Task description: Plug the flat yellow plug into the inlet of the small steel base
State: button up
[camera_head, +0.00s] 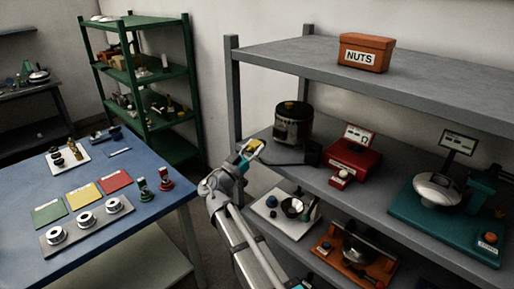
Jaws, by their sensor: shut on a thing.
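My gripper (248,148) is raised in front of the left end of the grey shelf unit's middle shelf, left of a dark steel cylinder. It is shut on the flat yellow plug (257,144), which is small and partly covered by the fingers. A black cable runs right from near the gripper to a small black block (312,153) on the middle shelf. The dark steel cylinder (293,125) stands upright there and may be the small steel base; I cannot make out an inlet on it. The plug looks apart from it.
A red device (355,157) and a teal device with a steel bowl (438,190) stand further right on the shelf. An orange NUTS box (366,53) sits on the top shelf. A blue table (150,219) with trays and coloured mats is left. A green rack (150,80) stands behind.

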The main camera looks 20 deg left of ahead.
aim_at(264, 143)
jog(key=shift+w+d, duration=0.1)
jog(key=shift+w+d, duration=0.25)
jog(key=shift+w, duration=0.35)
jog(key=shift+w+d, duration=0.25)
jog(key=shift+w, duration=0.35)
jog(key=shift+w+d, duration=0.25)
jog(key=shift+w, duration=0.35)
jog(key=shift+w+d, duration=0.25)
jog(key=shift+w, duration=0.45)
jog(key=shift+w+d, duration=0.25)
jog(key=shift+w, duration=0.35)
jog(key=shift+w+d, duration=0.25)
jog(key=shift+w, duration=0.3)
dwell(0.8)
jog(key=shift+s+a, duration=0.15)
jog(key=shift+s, duration=0.2)
jog(key=shift+s+a, duration=0.1)
jog(key=shift+s, duration=0.25)
jog(key=shift+s+a, duration=0.1)
jog(key=shift+s, duration=0.05)
dwell(1.4)
jog(key=shift+w+d, duration=0.25)
jog(key=shift+w, duration=0.45)
dwell(0.5)
